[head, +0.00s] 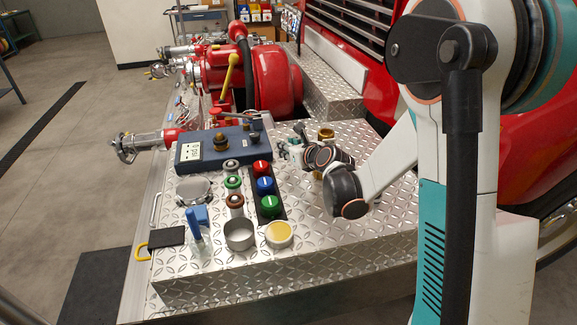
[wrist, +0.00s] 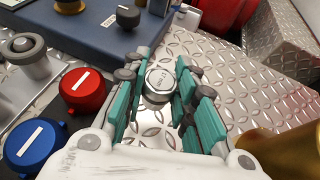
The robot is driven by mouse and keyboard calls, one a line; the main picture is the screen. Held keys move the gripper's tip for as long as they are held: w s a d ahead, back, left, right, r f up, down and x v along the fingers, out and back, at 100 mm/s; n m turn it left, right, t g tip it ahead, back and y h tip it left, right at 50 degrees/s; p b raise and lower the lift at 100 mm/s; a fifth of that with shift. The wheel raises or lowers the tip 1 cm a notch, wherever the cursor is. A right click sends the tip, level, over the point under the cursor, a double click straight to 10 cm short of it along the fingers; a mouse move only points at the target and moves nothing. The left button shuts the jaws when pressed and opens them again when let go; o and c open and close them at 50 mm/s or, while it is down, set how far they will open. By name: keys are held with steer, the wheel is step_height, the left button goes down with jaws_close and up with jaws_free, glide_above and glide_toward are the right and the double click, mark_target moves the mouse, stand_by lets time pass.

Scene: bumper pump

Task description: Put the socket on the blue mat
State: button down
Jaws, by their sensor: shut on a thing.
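The socket (wrist: 160,82) is a small silver cylinder with a marked end, between the teal fingers of my gripper (wrist: 158,88) in the wrist view. My gripper is shut on it, low over the diamond-plate deck. In the head view my gripper (head: 287,150) is at the right of the coloured caps, and the socket is too small or hidden to make out.
Red (head: 261,167), blue (head: 265,186) and green (head: 269,205) caps stand in a dark strip left of my gripper. A brass cylinder (wrist: 280,150) is close on its right. A metal cup (head: 239,234) and yellow-topped tin (head: 279,234) stand in front. The deck's front right is clear.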

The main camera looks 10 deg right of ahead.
mark_target(288, 169)
steer(key=shift+f+b, duration=0.9)
steer(key=shift+f, duration=1.55)
steer(key=shift+f, duration=0.15)
steer(key=c, duration=1.3)
jaws_free()
